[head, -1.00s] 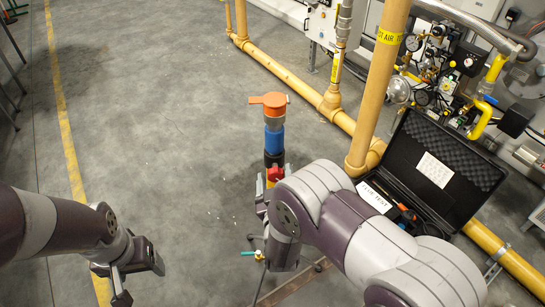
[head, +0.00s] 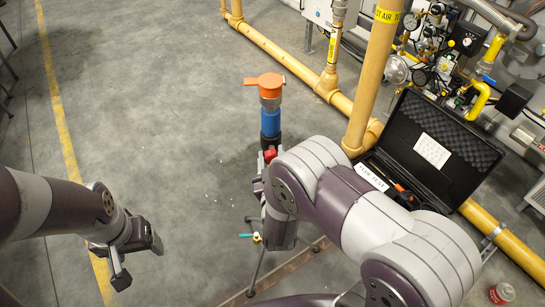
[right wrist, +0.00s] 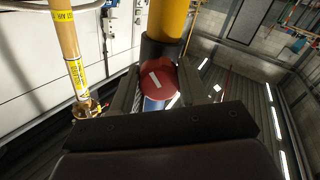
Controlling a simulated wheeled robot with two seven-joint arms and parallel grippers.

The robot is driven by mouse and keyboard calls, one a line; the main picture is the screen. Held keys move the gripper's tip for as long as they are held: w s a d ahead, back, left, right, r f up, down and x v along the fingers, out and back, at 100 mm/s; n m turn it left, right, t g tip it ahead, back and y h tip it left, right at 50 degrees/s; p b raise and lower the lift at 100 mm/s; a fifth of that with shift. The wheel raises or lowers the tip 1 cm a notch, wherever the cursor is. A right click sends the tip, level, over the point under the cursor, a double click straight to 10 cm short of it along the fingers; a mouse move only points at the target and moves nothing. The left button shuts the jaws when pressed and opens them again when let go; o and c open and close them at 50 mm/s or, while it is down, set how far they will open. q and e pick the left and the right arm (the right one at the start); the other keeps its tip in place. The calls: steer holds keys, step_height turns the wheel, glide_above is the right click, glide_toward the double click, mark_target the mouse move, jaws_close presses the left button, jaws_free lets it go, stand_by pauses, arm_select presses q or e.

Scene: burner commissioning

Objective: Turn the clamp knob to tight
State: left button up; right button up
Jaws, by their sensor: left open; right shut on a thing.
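The clamp knob (head: 270,155) is red and sits on the side of an upright stand with a blue section (head: 270,122) and an orange cap (head: 266,81). In the right wrist view the knob (right wrist: 157,82) is a round red face with a slanted white mark, in front of a black collar (right wrist: 160,50). My right gripper (right wrist: 155,88) is shut on the knob, one finger on each side. In the head view my right arm hides most of that gripper. My left gripper (head: 138,260) is open and empty, low at the left, well away from the stand.
Yellow pipes (head: 375,75) and a gauge panel (head: 440,45) stand behind. A small teal-handled valve (head: 247,236) is low on the stand. Floor at left is clear.

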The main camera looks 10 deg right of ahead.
steer(key=m, duration=0.6)
steer(key=shift+f+m+b, duration=0.1)
steer(key=shift+m+b, duration=0.3)
steer(key=m+b, duration=0.1)
steer(key=m, duration=0.5)
steer(key=shift+b, duration=0.35)
steer(key=m+b, duration=0.1)
steer(key=m, duration=0.3)
steer(key=shift+f, duration=0.1)
steer(key=m+b, duration=0.1)
steer(key=m, duration=0.1)
steer(key=shift+m+b, duration=0.3)
steer(key=shift+b, duration=0.1)
steer(key=m+b, duration=0.2)
steer(key=m, duration=0.2)
steer(key=shift+b, duration=0.4)
steer(key=shift+m+b, duration=0.35)
steer(key=shift+m, duration=0.45)
steer(key=o, duration=1.1)
steer(key=shift+c, duration=0.2)
